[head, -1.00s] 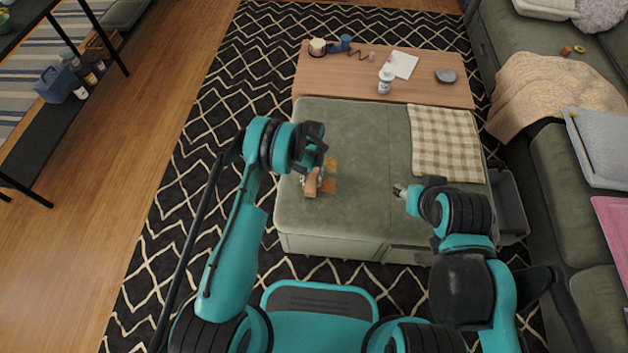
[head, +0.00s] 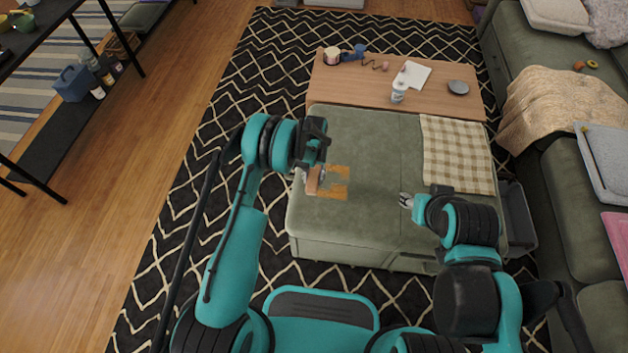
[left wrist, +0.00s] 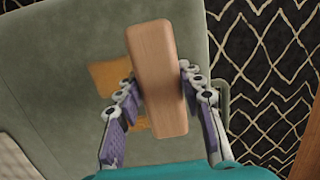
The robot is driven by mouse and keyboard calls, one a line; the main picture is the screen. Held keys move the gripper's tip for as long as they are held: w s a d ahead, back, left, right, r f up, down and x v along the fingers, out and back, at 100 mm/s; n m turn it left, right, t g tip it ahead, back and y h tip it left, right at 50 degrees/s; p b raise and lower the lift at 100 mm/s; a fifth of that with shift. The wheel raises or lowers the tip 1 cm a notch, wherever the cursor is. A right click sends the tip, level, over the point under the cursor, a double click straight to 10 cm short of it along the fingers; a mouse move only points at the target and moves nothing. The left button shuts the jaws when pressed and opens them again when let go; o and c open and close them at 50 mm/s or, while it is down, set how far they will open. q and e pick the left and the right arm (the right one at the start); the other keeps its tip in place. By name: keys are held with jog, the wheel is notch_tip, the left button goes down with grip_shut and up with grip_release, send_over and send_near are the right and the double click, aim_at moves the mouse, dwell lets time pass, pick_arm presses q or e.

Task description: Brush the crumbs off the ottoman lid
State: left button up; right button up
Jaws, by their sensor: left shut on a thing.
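The green ottoman lid (head: 372,140) lies in front of me. An orange-brown patch of crumbs (head: 336,188) lies on its left part; single crumbs are too small to tell. My left gripper (head: 315,178) is shut on a wooden block-shaped brush (head: 313,182), beside the patch near the lid's left edge. In the left wrist view the brush (left wrist: 157,75) sits between the two fingers, with parts of the crumb patch (left wrist: 106,76) showing beside it. Bristles, and whether the brush touches the lid, are hidden. My right gripper (head: 406,201) is over the lid's right half, its fingers too small to judge.
A checked cloth (head: 457,153) covers the lid's right side. A wooden table (head: 430,97) behind the ottoman holds a white bottle (head: 399,90), a paper (head: 414,75) and a grey dish (head: 458,87). A dark bin (head: 518,215) stands at the right, near the green sofa (head: 575,185).

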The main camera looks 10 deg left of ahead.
pick_arm(q)
jog(key=shift+r+p, duration=0.4)
jog(key=shift+r, duration=0.95)
